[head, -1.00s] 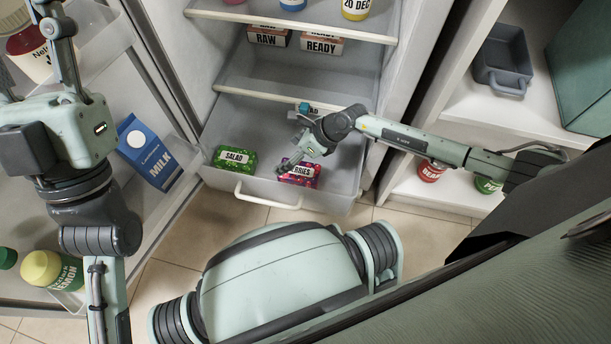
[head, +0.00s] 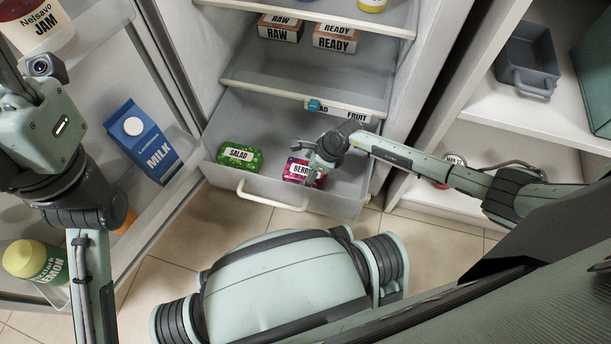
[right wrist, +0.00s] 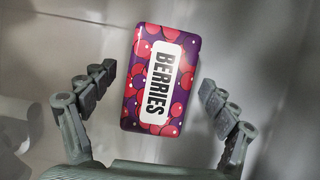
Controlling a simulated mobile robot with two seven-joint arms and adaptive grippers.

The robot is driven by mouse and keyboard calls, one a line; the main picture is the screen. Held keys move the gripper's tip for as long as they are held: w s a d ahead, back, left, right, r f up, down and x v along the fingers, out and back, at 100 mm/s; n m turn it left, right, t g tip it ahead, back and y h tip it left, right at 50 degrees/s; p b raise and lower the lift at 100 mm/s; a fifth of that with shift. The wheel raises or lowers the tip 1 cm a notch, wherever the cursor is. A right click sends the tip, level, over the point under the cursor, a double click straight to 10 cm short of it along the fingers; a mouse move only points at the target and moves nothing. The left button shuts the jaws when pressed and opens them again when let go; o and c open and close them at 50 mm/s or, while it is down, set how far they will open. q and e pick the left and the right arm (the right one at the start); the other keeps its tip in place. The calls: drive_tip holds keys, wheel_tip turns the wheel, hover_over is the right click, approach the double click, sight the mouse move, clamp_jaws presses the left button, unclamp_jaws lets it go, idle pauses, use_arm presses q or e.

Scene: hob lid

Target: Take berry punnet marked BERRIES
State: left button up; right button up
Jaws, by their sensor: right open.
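The berry punnet (head: 297,170), purple with red berries and a white BERRIES label, lies in the right part of the pulled-out fridge drawer. In the right wrist view the whole punnet (right wrist: 161,80) shows, label up, between the spread fingers. My right gripper (head: 313,172) is over the drawer, just above the punnet's right end, and hides part of it. In the right wrist view its fingers (right wrist: 155,92) stand open on both sides, apart from the punnet. My left gripper is partly in view at the upper left; its fingertips are not clear.
A green SALAD punnet (head: 240,155) lies left in the drawer (head: 262,180). A shelf edge (head: 270,94) is above the drawer. A grey bin (head: 527,58) sits at right.

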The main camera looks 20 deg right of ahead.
drive_tip(key=shift+f, duration=0.2)
idle(0.5)
drive_tip(key=shift+c, duration=0.3)
drive_tip(key=c, duration=1.4)
